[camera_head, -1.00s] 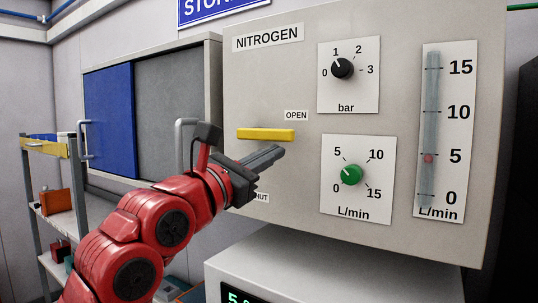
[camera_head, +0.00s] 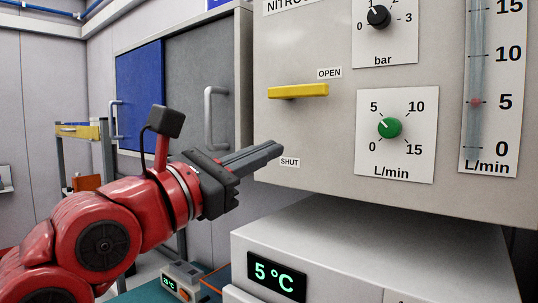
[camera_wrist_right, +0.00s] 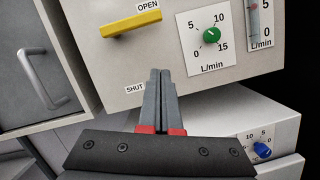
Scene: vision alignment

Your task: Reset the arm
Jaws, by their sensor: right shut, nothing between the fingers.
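My right gripper (camera_head: 276,147) is shut and empty, in front of the nitrogen panel (camera_head: 330,172), close to the SHUT label (camera_head: 289,162). In the right wrist view its closed fingers (camera_wrist_right: 160,74) point at the panel to the right of the SHUT label. The yellow lever (camera_head: 298,91) lies horizontal beside the OPEN label, above the gripper and apart from it. It also shows in the right wrist view (camera_wrist_right: 130,24). My left gripper is not in view.
The panel carries a black bar knob (camera_head: 379,17), a green flow knob (camera_head: 389,128) and a flow tube (camera_head: 476,70) with its float near 5. Below stands a white unit (camera_head: 390,242) with a 5 °C display. A cabinet with a blue door (camera_head: 140,95) is at left.

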